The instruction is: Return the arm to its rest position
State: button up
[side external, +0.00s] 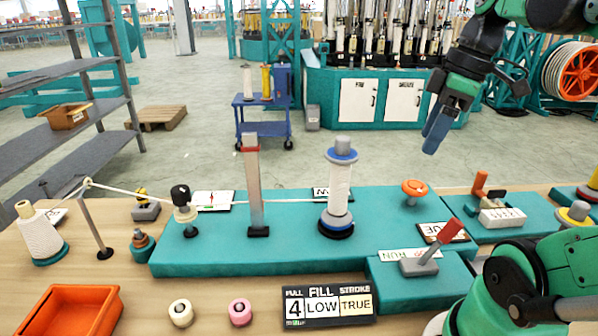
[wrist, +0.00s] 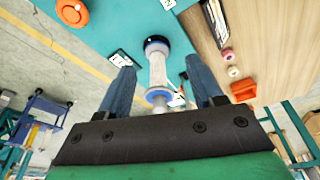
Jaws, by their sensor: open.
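My gripper (side external: 436,132) hangs in the air at the upper right of the side external view, above and behind the teal machine base (side external: 290,262). In the wrist view its two blue fingers (wrist: 158,92) stand apart with nothing held between them. The white-wound bobbin (side external: 339,190) with blue and grey ends stands upright on the base, well away from the gripper. It also shows in the wrist view (wrist: 157,70), in the distance beyond the fingers. A white rope (side external: 135,191) runs from the cone of yarn (side external: 40,235) through guides to the bobbin.
An orange button (side external: 414,187) and a red-handled lever (side external: 430,245) are on the teal base. An orange bin (side external: 68,311), two small rings (side external: 240,312) and a sign reading 4, LOW, TRUE (side external: 328,306) are at the front. The air around the gripper looks clear.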

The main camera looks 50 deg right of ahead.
jog(key=w+a+f+m+t+h, duration=0.1)
jog(key=w+a+f+m+t, duration=0.3)
jog(key=w+a+f, duration=0.5)
jog(key=a+f, duration=0.1)
jog(key=a, duration=0.1)
jog(key=shift+w+a+f+t, duration=0.3)
jog(key=shift+w+a+f, duration=0.05)
jog(key=shift+a, duration=0.05)
